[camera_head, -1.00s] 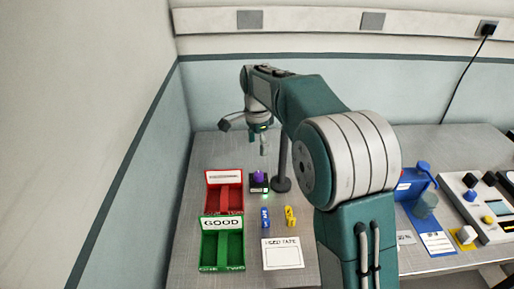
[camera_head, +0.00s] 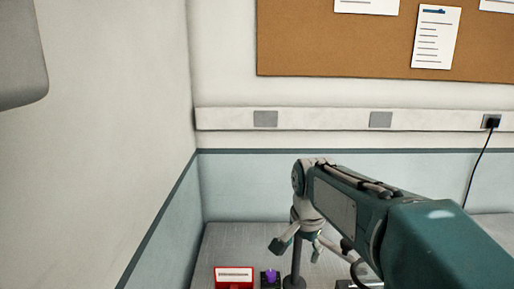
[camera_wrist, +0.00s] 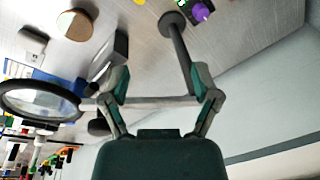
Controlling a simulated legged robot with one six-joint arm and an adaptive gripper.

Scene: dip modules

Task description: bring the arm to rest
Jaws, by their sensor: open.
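My gripper (camera_wrist: 160,88) is open and empty in the wrist view, its two fingers spread apart. In the head view my gripper (camera_head: 299,241) is above the back left of the bench, partly merged with a dark stand behind or beside it. The stand's pole (camera_wrist: 180,52) rises from a round base and runs between the fingers in the wrist view. I cannot tell whether they touch. The stand also shows in the head view (camera_head: 297,262). My arm reaches in from the lower right.
A red tray (camera_head: 234,284) and a purple-topped device (camera_head: 271,277) sit left of the stand. The wrist view shows a magnifier ring (camera_wrist: 42,100), a grey block (camera_wrist: 112,54) and a round tan-topped piece (camera_wrist: 76,24). The wall rises behind the bench.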

